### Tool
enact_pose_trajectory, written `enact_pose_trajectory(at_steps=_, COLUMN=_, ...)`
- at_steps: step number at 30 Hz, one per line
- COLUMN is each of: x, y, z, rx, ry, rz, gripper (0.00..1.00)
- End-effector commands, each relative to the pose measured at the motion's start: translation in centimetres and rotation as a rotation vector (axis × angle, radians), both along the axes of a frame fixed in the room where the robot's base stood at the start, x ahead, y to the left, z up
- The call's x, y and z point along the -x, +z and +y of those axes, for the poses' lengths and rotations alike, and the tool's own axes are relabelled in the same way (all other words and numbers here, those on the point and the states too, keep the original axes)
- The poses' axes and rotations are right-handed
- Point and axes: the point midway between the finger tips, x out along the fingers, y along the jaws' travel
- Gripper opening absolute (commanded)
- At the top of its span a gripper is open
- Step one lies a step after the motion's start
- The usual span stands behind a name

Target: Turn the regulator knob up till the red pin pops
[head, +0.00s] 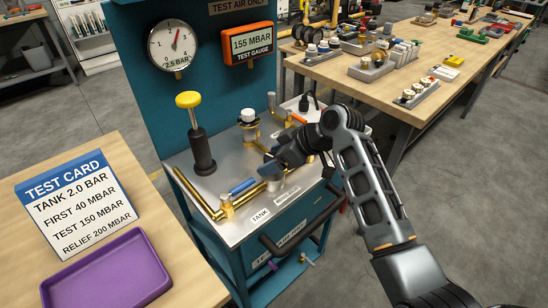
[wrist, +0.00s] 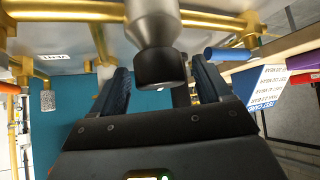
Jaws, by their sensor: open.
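The regulator, a grey cylinder with a black knob (wrist: 160,68), hangs between my two fingers in the wrist view, which looks upside down. My gripper (wrist: 158,88) is open, with a finger on each side of the knob; I cannot tell whether either touches it. In the head view my gripper (head: 268,168) is over the regulator body (head: 274,184) on the cart, and it hides the knob. The test gauge (head: 250,44) reads 155 MBAR. The round dial (head: 173,46) is marked 2.5 BAR, its red needle just right of upright. I cannot make out a red pin.
Brass pipes (head: 196,194) and a yellow-topped pump (head: 190,120) stand on the steel cart top left of my gripper. A white-capped fitting (head: 248,116) is behind it. A test card (head: 75,203) listing pressures and a purple tray (head: 108,272) are on the left table.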

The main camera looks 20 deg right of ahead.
Motion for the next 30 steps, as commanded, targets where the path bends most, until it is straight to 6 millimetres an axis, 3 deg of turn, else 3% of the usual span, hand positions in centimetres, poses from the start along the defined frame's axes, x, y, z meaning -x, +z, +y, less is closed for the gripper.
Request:
enact_pose_trajectory(at_steps=2, x=0.01, y=0.0, z=0.01, rx=0.0, ry=0.0, rz=0.0, gripper=0.76)
enact_pose_trajectory(at_steps=18, x=0.03, y=0.0, z=0.0, rx=0.0, ry=0.0, rz=0.0, gripper=0.24)
enact_pose_trajectory(at_steps=30, x=0.09, y=0.21, z=0.18, rx=-0.001, ry=-0.086, rz=-0.001, gripper=0.23)
